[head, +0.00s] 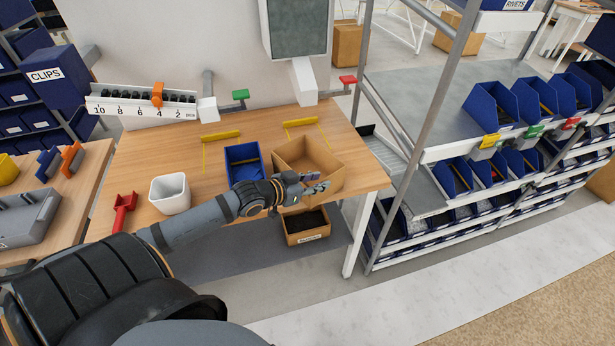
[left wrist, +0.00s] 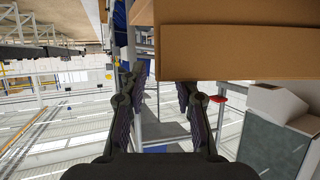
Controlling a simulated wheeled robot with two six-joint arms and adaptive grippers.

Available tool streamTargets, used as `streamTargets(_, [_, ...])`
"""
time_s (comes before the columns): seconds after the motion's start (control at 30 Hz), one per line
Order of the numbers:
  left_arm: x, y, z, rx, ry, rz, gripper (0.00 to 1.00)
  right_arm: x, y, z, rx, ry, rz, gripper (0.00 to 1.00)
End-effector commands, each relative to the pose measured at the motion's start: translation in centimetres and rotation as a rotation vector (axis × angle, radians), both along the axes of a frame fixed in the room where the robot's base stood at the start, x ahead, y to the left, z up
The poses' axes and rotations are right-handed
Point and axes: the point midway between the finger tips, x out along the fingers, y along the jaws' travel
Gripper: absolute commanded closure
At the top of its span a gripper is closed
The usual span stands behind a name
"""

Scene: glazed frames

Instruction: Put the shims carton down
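An open brown cardboard carton (head: 322,157) stands upright on the wooden workbench (head: 221,211), near its front right edge. No label on it can be read, so I cannot tell from print that it is the shims carton. My left gripper (head: 322,183) is at the carton's near side. In the left wrist view the carton's brown wall (left wrist: 240,52) fills the upper right. There the fingers of my left gripper (left wrist: 158,92) are apart, with the background showing between them. One fingertip is close to the carton's edge; I cannot tell whether it touches. My right gripper is out of view.
A second carton (head: 306,237) with dark contents is below the bench edge. A metal rack (head: 440,130) with blue bins stands right.

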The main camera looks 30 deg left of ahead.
Motion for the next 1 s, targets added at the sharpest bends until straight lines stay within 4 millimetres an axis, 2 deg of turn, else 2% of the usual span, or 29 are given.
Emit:
streamTargets(0.1, [1.4,-0.5,-1.0,-0.01,-0.006,0.003,0.7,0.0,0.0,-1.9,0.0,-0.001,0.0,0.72])
streamTargets(0.33, [3.9,-1.3,-1.6,-0.006,-0.003,0.004,0.7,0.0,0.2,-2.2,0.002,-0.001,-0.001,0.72])
streamTargets(0.67, [4.4,-1.6,-1.9,-0.001,-0.001,-0.001,0.7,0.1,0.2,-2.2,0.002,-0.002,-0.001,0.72])
streamTargets(0.87, [4.4,-1.6,-1.9,0.0,-0.001,0.0,0.97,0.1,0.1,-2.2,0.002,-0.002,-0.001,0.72])
streamTargets(0.9, [4.4,-1.6,-1.9,0.0,-0.001,0.0,1.0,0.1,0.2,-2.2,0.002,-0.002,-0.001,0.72])
streamTargets(1.0, [4.4,-1.6,-1.9,0.0,-0.001,0.0,1.0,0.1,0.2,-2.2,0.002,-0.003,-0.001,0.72])
